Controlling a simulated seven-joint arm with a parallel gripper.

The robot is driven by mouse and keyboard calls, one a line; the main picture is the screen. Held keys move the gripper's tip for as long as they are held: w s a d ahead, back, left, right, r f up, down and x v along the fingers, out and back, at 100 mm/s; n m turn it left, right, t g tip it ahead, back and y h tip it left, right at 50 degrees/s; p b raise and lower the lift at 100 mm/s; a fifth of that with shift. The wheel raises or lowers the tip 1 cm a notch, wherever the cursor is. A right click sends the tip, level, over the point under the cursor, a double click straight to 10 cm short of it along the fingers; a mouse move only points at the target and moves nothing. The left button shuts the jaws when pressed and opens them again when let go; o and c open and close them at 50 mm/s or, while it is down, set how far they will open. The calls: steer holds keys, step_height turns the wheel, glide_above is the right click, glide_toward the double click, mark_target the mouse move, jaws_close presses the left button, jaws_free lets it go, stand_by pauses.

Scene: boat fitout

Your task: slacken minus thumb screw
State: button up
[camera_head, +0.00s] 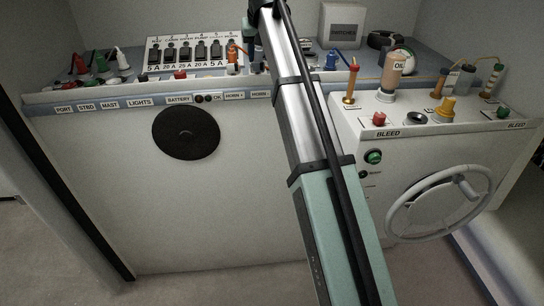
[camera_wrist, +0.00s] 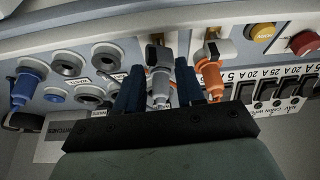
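In the wrist view, my gripper (camera_wrist: 159,72) has its two dark blue fingers spread on either side of a grey connector (camera_wrist: 160,87). Narrow gaps seem to show beside the connector, so it does not look clamped. I cannot read a minus mark, so I cannot tell which fitting is the minus thumb screw. In the head view my arm hides this spot and the fingers.
Round grey sockets (camera_wrist: 105,57) and a blue plug (camera_wrist: 29,82) lie left of the fingers. The breaker row (camera_wrist: 265,90) is close on the right, with yellow (camera_wrist: 262,32) and red (camera_wrist: 304,42) buttons above. A handwheel (camera_head: 438,204) is at the head view's right.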

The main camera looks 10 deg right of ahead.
steer(key=v, duration=1)
steer(key=s+f, duration=0.1)
steer(key=f, duration=0.5)
steer(key=s+f+g, duration=0.1)
steer(key=f, duration=0.6)
steer(key=f+g, duration=0.1)
steer(key=f, duration=0.6)
steer(key=shift+s+d+f+m+y, duration=0.1)
steer(key=shift+s+m+y, duration=0.2)
steer(key=shift+s+m, duration=0.1)
step_height(320, 180, down, 21)
steer(key=s+d+g, duration=0.2)
steer(key=shift+s+f, duration=0.2)
steer(key=shift+s, duration=0.1)
steer(key=shift+d, duration=0.1)
steer(key=shift+c, duration=0.4)
